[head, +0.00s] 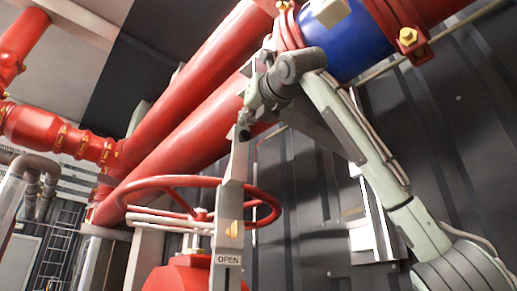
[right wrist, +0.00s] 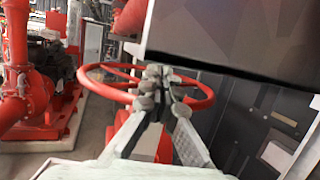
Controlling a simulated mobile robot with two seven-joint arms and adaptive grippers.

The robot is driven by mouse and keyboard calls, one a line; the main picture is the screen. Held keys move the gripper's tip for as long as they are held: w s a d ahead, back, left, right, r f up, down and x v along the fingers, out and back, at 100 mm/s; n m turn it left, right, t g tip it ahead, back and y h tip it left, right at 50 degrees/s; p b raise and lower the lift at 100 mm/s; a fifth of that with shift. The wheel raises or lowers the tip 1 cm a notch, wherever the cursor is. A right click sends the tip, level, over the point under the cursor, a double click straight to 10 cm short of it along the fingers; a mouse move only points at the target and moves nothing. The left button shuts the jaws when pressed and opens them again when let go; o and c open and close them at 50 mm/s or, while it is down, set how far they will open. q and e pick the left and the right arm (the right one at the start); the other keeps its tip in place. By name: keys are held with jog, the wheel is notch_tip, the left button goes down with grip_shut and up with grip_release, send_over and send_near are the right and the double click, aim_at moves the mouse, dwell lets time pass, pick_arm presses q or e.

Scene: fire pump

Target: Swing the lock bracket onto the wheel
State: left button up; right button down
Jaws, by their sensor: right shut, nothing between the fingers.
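The red wheel (head: 262,190) stands at the lower left middle in the head view, and it also shows in the right wrist view (right wrist: 92,73). A grey upright bar, which looks like the lock bracket (head: 229,205), stands in front of the wheel's right part, above a plate marked OPEN (head: 228,260). My right gripper (head: 243,131) is shut and empty at the bar's upper end; I cannot tell whether they touch. In the right wrist view its closed fingertips (right wrist: 160,75) overlap the wheel's rim. My left gripper is out of view.
Thick red pipes (head: 190,110) run diagonally behind the gripper. A blue pipe section (head: 345,40) is at the top, close to my right arm. A dark ribbed wall (head: 440,120) stands behind the arm. A red pump body (right wrist: 30,95) is at the left in the wrist view.

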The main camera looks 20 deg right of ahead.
jog(key=v, duration=0.9)
jog(key=shift+s, duration=0.15)
